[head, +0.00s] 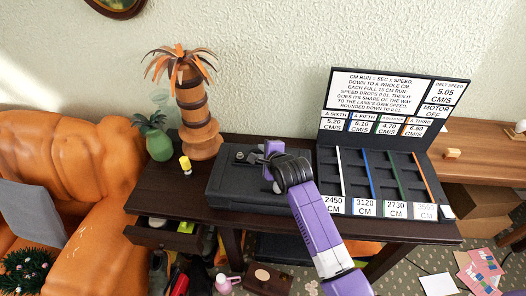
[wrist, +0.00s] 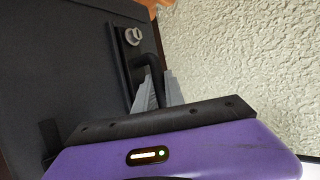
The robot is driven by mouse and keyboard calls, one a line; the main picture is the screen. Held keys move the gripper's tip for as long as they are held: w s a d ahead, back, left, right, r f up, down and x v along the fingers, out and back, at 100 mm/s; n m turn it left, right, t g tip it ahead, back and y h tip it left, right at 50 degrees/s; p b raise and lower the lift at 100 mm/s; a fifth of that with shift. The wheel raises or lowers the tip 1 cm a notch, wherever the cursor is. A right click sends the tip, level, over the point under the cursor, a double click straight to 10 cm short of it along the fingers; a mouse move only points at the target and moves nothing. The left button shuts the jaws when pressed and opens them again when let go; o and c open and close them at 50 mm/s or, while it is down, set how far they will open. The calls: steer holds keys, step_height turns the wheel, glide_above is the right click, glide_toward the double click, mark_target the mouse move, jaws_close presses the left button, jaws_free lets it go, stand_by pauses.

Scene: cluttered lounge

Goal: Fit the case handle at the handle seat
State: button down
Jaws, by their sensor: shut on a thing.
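The black case (head: 232,183) lies flat on the dark table in the head view, and its dark face fills the left of the wrist view (wrist: 50,60). My gripper (wrist: 160,76) is shut on a dark bent bar, which looks like the case handle (wrist: 151,64). Beside it, a raised dark strip (wrist: 118,50) on the case carries a round grey knob (wrist: 132,36); this strip may be the handle seat. I cannot tell whether the handle touches it. In the head view my purple arm reaches over the case's back right, hiding the fingertips and handle.
A display board (head: 393,106) with a slotted tray stands close on the right. A palm-like ornament (head: 195,110), a green vase (head: 159,146) and a small yellow item (head: 185,163) stand on the left. The wall is close behind. An open drawer (head: 160,237) juts out at front left.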

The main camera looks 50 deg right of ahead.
steer(key=shift+f+b, duration=0.35)
steer(key=shift+f, duration=0.15)
steer(key=c, duration=1.3)
jaws_free()
steer(key=shift+c, duration=0.2)
steer(key=shift+s+f, duration=0.1)
steer(key=shift+f, duration=0.05)
steer(key=shift+s+a, duration=0.1)
steer(key=shift+r+b+v, duration=0.15)
steer(key=shift+v, duration=1.8)
steer(key=shift+r+b+v, duration=0.15)
steer(key=shift+v, duration=1.75)
